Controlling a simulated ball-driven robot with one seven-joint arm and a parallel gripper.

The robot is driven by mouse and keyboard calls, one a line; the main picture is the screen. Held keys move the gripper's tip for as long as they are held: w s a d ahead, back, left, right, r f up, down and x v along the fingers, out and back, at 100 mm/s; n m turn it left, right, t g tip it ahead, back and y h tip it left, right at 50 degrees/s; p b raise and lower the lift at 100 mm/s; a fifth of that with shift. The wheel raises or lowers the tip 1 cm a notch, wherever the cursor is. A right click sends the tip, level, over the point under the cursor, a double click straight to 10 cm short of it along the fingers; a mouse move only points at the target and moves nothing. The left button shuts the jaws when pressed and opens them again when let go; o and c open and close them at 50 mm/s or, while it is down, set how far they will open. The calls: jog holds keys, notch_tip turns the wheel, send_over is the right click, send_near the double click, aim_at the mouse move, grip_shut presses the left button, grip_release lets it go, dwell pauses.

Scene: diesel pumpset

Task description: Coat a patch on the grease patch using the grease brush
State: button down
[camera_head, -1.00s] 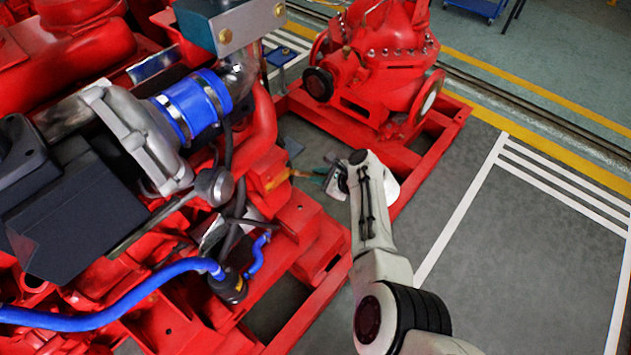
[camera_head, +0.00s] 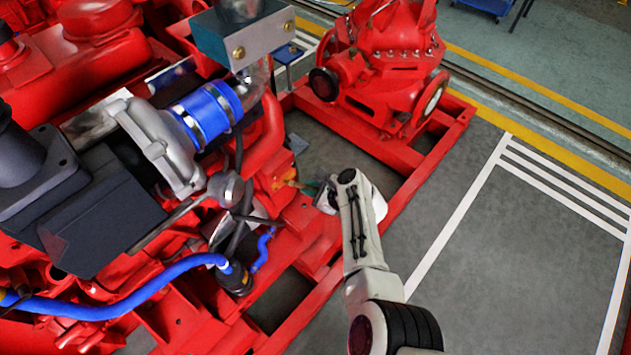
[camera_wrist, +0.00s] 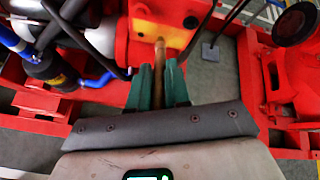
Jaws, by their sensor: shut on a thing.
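My gripper (camera_wrist: 159,88) has green fingers and is shut on the grease brush (camera_wrist: 159,58), whose wooden handle runs forward from between them. The brush's far end meets or nearly meets the face of a red block in the wrist view; contact cannot be told. A yellow patch (camera_wrist: 146,29), which looks like the grease patch, lies on that face just around and beyond the brush end. In the head view my gripper (camera_head: 324,191) is beside the red engine frame, with the brush (camera_head: 293,183) pointing left to the block. The patch is not clear there.
A blue hose (camera_head: 130,306) and dark cables run close left of the block. A red pump (camera_head: 385,65) stands behind on the red base frame (camera_head: 440,140). The grey floor (camera_head: 500,260) at right is clear.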

jog(key=shift+s+a+r+p, duration=0.8)
jog(key=shift+s+a+p, duration=0.95)
jog(key=shift+s+p, duration=0.6)
jog(key=shift+w+d+b, duration=3.25)
jog(key=shift+w+b, duration=0.25)
jog(key=shift+w, duration=0.9)
jog(key=s+a+p, duration=0.6)
jog(key=s+p, duration=0.2)
jog(key=shift+s+a, duration=0.25)
jog(key=shift+s, duration=0.05)
jog(key=shift+f, duration=0.1)
